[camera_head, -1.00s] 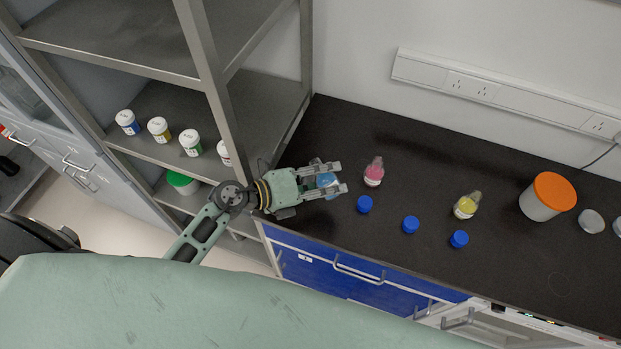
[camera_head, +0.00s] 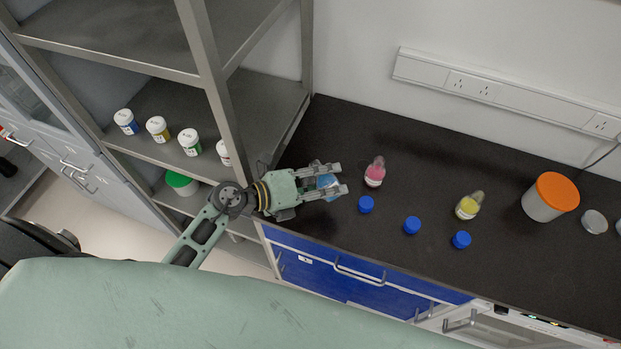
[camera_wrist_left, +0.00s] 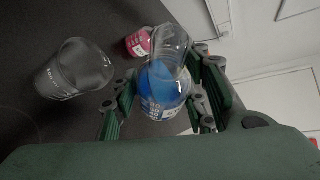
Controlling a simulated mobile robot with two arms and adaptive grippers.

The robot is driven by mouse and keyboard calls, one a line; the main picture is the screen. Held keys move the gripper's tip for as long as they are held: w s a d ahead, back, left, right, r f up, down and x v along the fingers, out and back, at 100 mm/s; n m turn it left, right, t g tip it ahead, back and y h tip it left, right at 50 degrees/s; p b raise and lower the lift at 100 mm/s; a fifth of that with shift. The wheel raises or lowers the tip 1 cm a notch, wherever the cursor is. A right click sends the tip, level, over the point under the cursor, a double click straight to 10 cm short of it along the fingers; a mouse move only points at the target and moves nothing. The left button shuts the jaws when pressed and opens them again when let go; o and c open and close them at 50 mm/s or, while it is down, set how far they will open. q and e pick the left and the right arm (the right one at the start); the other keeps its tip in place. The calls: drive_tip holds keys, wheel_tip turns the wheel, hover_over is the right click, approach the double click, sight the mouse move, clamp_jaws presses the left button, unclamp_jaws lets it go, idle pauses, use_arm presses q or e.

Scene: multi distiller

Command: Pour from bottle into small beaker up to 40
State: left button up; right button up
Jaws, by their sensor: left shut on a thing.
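A clear bottle of blue liquid (camera_wrist_left: 163,90) is between the fingers of my left gripper (camera_head: 342,178). The gripper is shut on it at the left end of the black counter. The bottle also shows in the head view (camera_head: 327,182), partly covered by the fingers. A clear beaker (camera_wrist_left: 78,70) with white markings stands on the dark surface, left of the bottle in the left wrist view. It looks empty, and the bottle is apart from it. I cannot make the beaker out in the head view. My right gripper is not in view.
A pink bottle (camera_head: 375,171) and a yellow bottle (camera_head: 469,206) stand on the counter (camera_head: 420,170). Blue caps (camera_head: 412,225) lie near the front edge. An orange-lidded tub (camera_head: 550,197) is at right. A metal shelf (camera_head: 160,110) with several white jars borders the left.

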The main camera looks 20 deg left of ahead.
use_arm(q)
drive_tip(key=shift+d, duration=0.1)
drive_tip(key=shift+s+f+b, duration=0.1)
drive_tip(key=shift+s+b, duration=0.1)
drive_tip(key=shift+b, duration=0.1)
drive_tip(key=shift+w+f, duration=0.2)
drive_tip(key=shift+w, duration=0.05)
drive_tip(key=shift+s, duration=0.1)
drive_tip(key=shift+s+b, duration=0.15)
drive_tip(key=shift+b, duration=0.25)
drive_tip(key=shift+w+f+n, duration=0.25)
drive_tip(key=shift+n, duration=0.05)
drive_tip(key=shift+s+h+b, duration=0.15)
drive_tip(key=shift+h+b, duration=0.15)
